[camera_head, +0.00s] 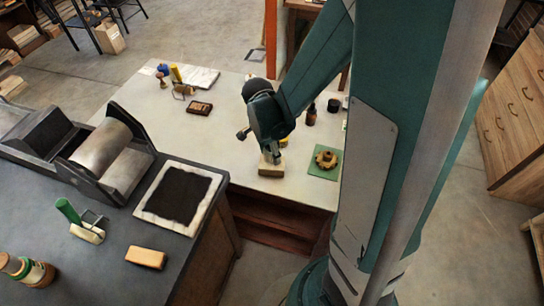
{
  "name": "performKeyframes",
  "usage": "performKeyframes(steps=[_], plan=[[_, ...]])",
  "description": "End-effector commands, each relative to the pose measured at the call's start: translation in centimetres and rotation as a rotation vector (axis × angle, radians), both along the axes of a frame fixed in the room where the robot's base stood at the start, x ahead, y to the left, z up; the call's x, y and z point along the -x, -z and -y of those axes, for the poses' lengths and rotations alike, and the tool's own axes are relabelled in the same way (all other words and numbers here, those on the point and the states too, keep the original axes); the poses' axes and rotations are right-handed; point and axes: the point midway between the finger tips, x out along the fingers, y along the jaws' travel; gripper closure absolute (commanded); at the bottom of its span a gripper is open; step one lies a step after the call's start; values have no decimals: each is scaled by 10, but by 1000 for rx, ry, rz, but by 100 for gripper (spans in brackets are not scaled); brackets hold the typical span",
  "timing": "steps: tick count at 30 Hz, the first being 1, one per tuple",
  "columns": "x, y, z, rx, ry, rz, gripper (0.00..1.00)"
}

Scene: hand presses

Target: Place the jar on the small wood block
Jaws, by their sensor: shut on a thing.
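A small wood block (271,170) lies on the pale table near its front edge. My gripper (269,155) points down right above this block and is shut on a small pale thing, which looks like the jar. My fingers hide most of the jar, so its shape is unclear. The jar's bottom is at or very close to the top of the block; I cannot tell whether they touch.
A green mat (323,165) with a round brass-coloured piece lies right of the block. A dark bottle (311,115) and a black pot (333,105) stand behind. A dark bench (110,280) at left holds a roller press (102,150) and another tan block (146,257).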

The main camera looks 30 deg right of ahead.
Motion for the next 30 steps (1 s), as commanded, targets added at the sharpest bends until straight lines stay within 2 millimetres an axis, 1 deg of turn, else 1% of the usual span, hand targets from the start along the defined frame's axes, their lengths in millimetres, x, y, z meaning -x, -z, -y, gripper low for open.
performKeyframes(steps=[3,9,19,24,25,28,30], plan=[[0,12,0,0,0,0,79],[0,23,0,0,0,0,79],[0,24,0,0,0,0,79],[0,28,0,0,0,0,79],[0,28,0,0,0,0,62],[0,27,0,0,0,0,49],[0,27,0,0,0,0,48]])
